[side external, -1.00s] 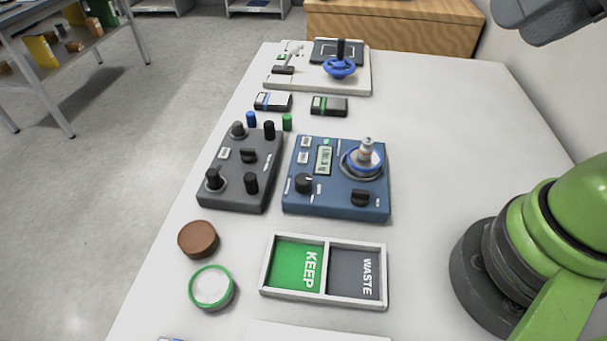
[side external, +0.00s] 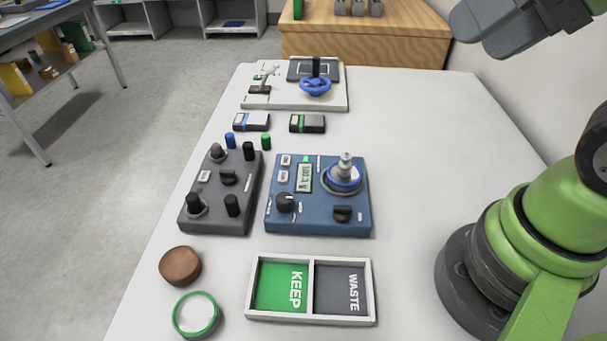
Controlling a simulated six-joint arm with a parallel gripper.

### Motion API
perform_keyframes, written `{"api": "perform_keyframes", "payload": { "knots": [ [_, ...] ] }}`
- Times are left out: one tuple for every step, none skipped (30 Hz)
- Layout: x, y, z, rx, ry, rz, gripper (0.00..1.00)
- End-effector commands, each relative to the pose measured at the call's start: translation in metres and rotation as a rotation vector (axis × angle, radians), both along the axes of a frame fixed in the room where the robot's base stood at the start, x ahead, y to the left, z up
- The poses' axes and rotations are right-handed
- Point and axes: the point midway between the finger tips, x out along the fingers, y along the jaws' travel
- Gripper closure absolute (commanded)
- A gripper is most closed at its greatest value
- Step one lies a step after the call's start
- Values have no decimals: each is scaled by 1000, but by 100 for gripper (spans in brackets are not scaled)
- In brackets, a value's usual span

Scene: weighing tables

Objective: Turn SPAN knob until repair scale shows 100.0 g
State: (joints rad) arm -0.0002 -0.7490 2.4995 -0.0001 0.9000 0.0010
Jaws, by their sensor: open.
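The blue repair scale (side external: 318,226) sits mid-table. Its small display (side external: 304,178) is lit, but the digits are too small to read surely. A round black knob (side external: 286,202) is at its left front and a second black knob (side external: 342,213) at its right front; their labels are too small to tell which is SPAN. A metal weight (side external: 346,166) stands on the round pan (side external: 328,187). My gripper (side external: 492,28) is partly in view at the upper right, cut by the frame edge, open, well above the table and away from the scale.
A grey knobbed box (side external: 218,217) stands left of the scale. A KEEP/WASTE tray (side external: 249,290), a brown disc (side external: 180,266) and a green-rimmed dish (side external: 196,315) are in front. Two small boxes (side external: 307,123) and a blue-handwheel fixture (side external: 316,86) are behind.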

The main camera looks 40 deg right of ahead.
Motion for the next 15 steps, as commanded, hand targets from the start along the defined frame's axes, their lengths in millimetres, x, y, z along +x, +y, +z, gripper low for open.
{"api": "perform_keyframes", "payload": {
  "knots": [
    [1, 0, 0, 2, 5, -1, 43],
    [3, 1, 1, 4, 12, -2, 43],
    [7, 2, 1, 9, 26, -6, 43],
    [10, 2, 1, 15, 41, -11, 43],
    [15, 4, 1, 21, 59, -17, 43],
    [23, 6, 1, 30, 88, -26, 43],
    [29, 8, 0, 37, 113, -35, 43],
    [37, 10, -1, 43, 141, -46, 43],
    [47, 14, -3, 53, 178, -64, 43],
    [56, 17, -6, 59, 207, -76, 43],
    [64, 21, -9, 62, 234, -91, 43],
    [75, 26, -14, 67, 271, -110, 43],
    [83, 30, -18, 69, 298, -124, 43],
    [91, 35, -23, 69, 324, -138, 43],
    [101, 41, -31, 69, 359, -159, 43]
  ]
}}
